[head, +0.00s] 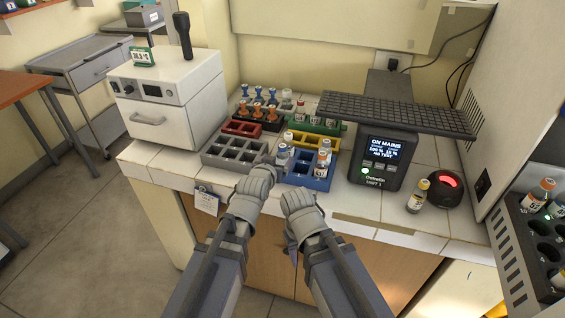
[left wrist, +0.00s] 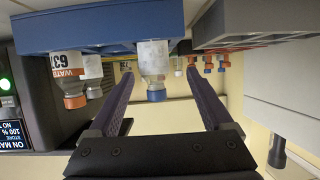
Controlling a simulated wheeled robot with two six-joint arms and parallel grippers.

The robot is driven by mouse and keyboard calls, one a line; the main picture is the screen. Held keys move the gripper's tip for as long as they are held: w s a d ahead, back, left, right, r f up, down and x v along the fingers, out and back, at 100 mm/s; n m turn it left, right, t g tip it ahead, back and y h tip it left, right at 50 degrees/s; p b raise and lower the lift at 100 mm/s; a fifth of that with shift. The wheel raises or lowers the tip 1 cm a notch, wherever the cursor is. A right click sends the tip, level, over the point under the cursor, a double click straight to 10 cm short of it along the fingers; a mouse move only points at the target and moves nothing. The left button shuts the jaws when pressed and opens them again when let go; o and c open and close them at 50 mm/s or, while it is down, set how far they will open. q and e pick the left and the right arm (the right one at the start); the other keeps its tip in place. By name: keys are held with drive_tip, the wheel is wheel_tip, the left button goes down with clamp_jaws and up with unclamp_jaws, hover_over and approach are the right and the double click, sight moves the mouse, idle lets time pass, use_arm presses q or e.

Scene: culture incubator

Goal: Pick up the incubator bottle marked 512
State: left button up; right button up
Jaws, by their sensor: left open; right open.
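A blue rack (head: 308,182) stands at the counter's front and holds several bottles. A pale bottle with a blue cap (head: 283,152) stands at its left side. My left gripper (head: 266,173) is just in front of it. In the left wrist view, which is upside down, that bottle (left wrist: 153,62) lies between the open fingers of the left gripper (left wrist: 159,73), not gripped. No number 512 is readable. My right gripper (head: 291,203) is open, low before the counter edge.
A grey rack (head: 228,160), red rack (head: 240,128), yellow rack (head: 318,143) and green rack (head: 322,127) are close by. A black power unit (head: 377,160) stands right, with a loose bottle (head: 418,195) beyond it. A white incubator box (head: 170,95) stands left.

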sight(281, 158)
use_arm(q)
drive_tip(key=shift+w+d+f, duration=0.1)
drive_tip(key=shift+w+d, duration=0.05)
drive_tip(key=shift+w, duration=0.1)
drive_tip(key=b+x, duration=0.1)
drive_tip(key=x, duration=0.1)
drive_tip(key=b+x, duration=0.1)
drive_tip(key=shift+w+d+f, duration=0.15)
drive_tip(key=shift+w+d, duration=0.1)
drive_tip(key=shift+d, duration=0.25)
drive_tip(key=shift+w+f, duration=0.1)
drive_tip(key=shift+w, duration=0.2)
drive_tip(key=shift+a, duration=0.1)
drive_tip(key=shift+c, duration=0.3)
clamp_jaws()
use_arm(e)
drive_tip(key=shift+w+d+f, duration=0.2)
drive_tip(key=shift+f, duration=0.25)
drive_tip(key=shift+w+d+f, duration=0.15)
drive_tip(key=shift+d+f, duration=0.05)
drive_tip(key=shift+f, duration=0.25)
